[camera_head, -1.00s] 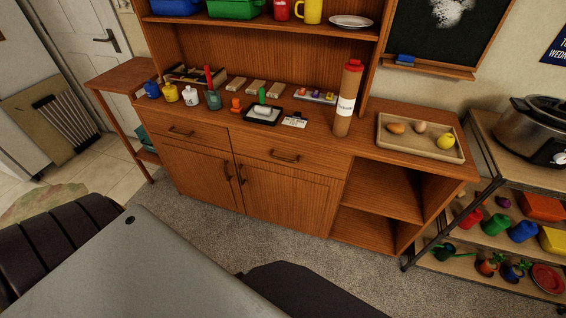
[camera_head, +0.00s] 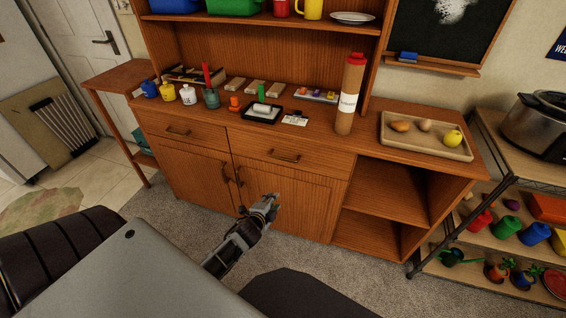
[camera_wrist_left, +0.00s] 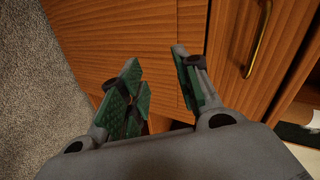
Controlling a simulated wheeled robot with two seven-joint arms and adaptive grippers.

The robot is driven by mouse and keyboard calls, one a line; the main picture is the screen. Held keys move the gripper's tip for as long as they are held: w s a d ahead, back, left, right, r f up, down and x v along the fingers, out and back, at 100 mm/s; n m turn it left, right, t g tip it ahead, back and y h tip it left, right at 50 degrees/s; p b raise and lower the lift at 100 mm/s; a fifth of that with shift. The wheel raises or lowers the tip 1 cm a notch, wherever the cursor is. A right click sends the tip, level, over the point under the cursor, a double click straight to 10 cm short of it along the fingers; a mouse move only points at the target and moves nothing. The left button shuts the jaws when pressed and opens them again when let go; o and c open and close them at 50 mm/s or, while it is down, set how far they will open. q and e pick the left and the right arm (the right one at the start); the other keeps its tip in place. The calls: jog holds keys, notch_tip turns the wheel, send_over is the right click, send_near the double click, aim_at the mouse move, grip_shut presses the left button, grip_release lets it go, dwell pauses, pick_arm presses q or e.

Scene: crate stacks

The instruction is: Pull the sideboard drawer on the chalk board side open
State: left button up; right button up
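The sideboard (camera_head: 190,160) has two drawers side by side, both shut. The drawer on the chalk board side (camera_head: 323,162) is the right one, with a dark bar handle (camera_head: 285,157). My left gripper (camera_head: 272,203) is in front of the door below that drawer, lower than the handle and apart from it. In the left wrist view my left gripper (camera_wrist_left: 160,82) is open, with nothing between its green-padded fingers. The brass-coloured drawer handle (camera_wrist_left: 258,40) shows right of the fingers, untouched. My right gripper is out of view.
The chalk board (camera_head: 445,30) hangs at the upper right. On the sideboard top stand a tall tube (camera_head: 350,98), a wooden tray (camera_head: 430,150) of food, and several bottles. Carpet (camera_head: 330,260) lies clear in front.

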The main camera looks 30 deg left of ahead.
aim_at(283, 159)
pick_arm(q)
notch_tip(283, 159, up, 13)
jog(key=w+m+t+y+b, duration=0.1)
jog(key=m+t, duration=0.1)
jog(key=shift+w+a+t, duration=0.3)
jog(key=shift+a+t, duration=0.1)
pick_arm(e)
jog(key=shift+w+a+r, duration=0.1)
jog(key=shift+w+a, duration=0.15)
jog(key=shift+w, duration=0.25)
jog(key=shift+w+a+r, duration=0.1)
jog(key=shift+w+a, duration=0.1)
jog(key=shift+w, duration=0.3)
pick_arm(q)
jog(key=shift+w+f, duration=0.2)
jog(key=shift+b+x, duration=1.1)
jog(key=shift+x, duration=5.6)
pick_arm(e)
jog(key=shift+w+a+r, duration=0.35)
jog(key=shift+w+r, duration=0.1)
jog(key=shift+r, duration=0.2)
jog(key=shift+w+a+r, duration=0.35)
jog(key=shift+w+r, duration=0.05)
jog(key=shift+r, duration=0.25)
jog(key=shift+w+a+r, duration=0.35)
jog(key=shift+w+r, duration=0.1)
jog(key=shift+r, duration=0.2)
pick_arm(q)
jog(key=shift+c, duration=0.3)
